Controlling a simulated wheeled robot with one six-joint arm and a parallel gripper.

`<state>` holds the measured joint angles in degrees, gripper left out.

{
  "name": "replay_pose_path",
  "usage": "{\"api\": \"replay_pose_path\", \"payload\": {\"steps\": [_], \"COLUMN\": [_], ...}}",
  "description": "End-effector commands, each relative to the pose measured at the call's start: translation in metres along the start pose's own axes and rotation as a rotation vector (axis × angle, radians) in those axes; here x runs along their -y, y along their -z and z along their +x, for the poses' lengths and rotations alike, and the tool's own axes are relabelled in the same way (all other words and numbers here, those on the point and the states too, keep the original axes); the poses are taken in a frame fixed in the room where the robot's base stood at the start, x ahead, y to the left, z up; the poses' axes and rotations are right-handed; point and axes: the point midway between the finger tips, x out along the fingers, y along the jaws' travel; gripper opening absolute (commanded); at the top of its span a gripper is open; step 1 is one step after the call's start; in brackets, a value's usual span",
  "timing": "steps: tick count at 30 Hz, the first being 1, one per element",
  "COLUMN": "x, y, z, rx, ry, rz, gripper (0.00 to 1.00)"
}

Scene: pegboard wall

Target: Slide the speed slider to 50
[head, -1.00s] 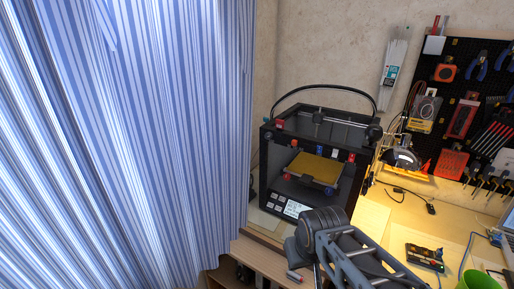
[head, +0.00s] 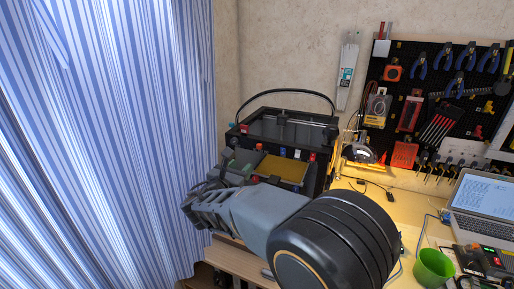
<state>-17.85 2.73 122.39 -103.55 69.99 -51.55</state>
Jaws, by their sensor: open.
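I cannot pick out the speed slider in this view. A black 3D printer (head: 318,130) with a yellow bed plate (head: 283,169) stands on the bench against the wall. Its lower front, where a control panel with a small screen showed earlier, is hidden behind my arm. My gripper (head: 236,163) is at the printer's front left, seen from behind, and is open. I see nothing held in it. I cannot tell whether it touches the printer. A small black electronic box (head: 492,262) lies on the bench at the lower right.
A blue striped curtain (head: 110,130) hangs close on the left. An open laptop (head: 482,208) and a green cup (head: 433,267) are on the bench at right. A pegboard (head: 440,100) with tools is behind. The bench between printer and laptop is partly clear.

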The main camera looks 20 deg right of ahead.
Motion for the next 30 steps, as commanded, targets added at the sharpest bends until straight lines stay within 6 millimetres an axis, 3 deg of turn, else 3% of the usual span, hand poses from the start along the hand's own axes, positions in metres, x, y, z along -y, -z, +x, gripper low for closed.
{"api": "replay_pose_path", "payload": {"steps": [5, 18, 24, 30], "x": [-0.004, -0.004, -0.005, -0.005], "y": [-0.004, -0.005, -0.005, -0.004], "z": [0.022, 0.103, 0.125, 0.134], "rx": [0.019, 0.016, 0.016, 0.017], "ry": [-0.010, -0.009, -0.011, -0.012], "rz": [-0.025, -0.022, -0.020, -0.020], "gripper": [0.45, 0.45, 0.45, 0.45]}}
